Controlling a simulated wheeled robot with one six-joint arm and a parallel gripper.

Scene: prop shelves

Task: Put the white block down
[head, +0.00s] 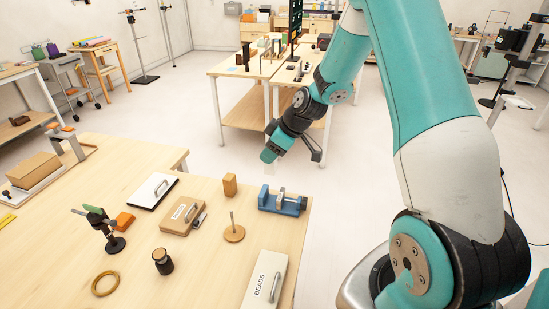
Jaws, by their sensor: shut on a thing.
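My gripper (273,160) hangs in the air at the picture's centre, pointing down, above and behind the blue vise near the table's far right corner. It is shut on the white block, which is small and pale and hard to make out against the white floor behind it. The block's exact outline and tilt cannot be told. The wooden table (60,258) lies below and to the left.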

